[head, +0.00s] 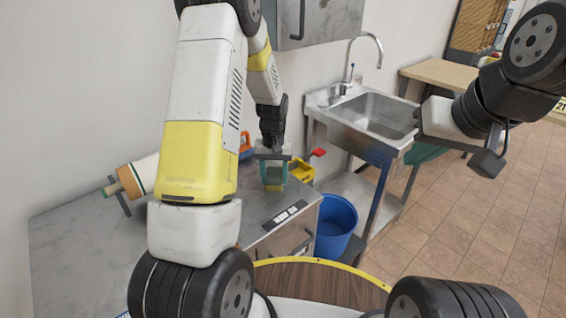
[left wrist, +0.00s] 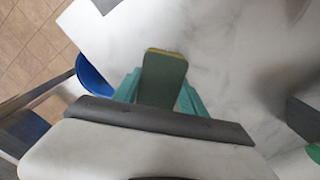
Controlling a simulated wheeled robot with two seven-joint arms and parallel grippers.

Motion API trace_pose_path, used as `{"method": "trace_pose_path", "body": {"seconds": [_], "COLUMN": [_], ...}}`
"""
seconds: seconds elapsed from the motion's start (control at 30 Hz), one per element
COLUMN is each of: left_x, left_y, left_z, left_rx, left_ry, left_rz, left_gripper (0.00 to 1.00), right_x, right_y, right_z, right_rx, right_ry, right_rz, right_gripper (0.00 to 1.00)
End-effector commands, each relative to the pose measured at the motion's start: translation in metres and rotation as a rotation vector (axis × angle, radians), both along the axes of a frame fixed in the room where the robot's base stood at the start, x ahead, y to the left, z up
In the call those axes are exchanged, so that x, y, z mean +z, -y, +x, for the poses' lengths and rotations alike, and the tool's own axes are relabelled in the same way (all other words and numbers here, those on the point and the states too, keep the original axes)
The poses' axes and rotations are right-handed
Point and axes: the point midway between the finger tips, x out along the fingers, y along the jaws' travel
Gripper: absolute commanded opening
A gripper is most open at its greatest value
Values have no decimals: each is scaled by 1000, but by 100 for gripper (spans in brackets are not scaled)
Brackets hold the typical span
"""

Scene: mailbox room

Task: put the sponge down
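My left gripper (head: 273,172) points down over the grey metal counter (head: 80,240), near its right end. Its teal fingers are shut on the sponge (head: 273,188), whose yellow lower part shows below them. In the left wrist view the sponge (left wrist: 163,80) is a dark green block with a yellow edge, held between the fingers. I cannot tell whether its lower end touches the counter. My right gripper (head: 440,118) is at the right in front of the sink; its fingers cannot be made out.
A yellow container (head: 300,170) and a red-tipped item (head: 318,153) are just right of the left gripper. A rolled item (head: 130,180) lies at the counter's left. A blue bucket (head: 335,225) stands below beside the sink (head: 370,115).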

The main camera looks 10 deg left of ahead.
Motion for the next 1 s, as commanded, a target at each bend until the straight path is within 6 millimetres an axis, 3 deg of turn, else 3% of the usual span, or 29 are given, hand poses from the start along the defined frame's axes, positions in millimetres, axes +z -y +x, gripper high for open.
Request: {"method": "trace_pose_path", "body": {"seconds": [0.1, 0.47, 0.57, 1.0], "left_x": [0, 5, 17, 105], "left_y": [0, 0, 0, 0], "left_z": [0, 0, 1, 1], "left_rx": [0, 0, 0, 0], "left_ry": [0, 1, 4, 4], "left_rz": [0, 0, -1, -1], "left_gripper": [71, 71, 71, 71], "right_x": [0, 0, 0, 0], "right_y": [0, 0, 0, 0], "right_z": [0, 0, 0, 0], "right_rx": [0, 0, 0, 0], "right_ry": [0, 0, 0, 0], "right_rz": [0, 0, 0, 0], "right_gripper": [0, 0, 0, 0]}}
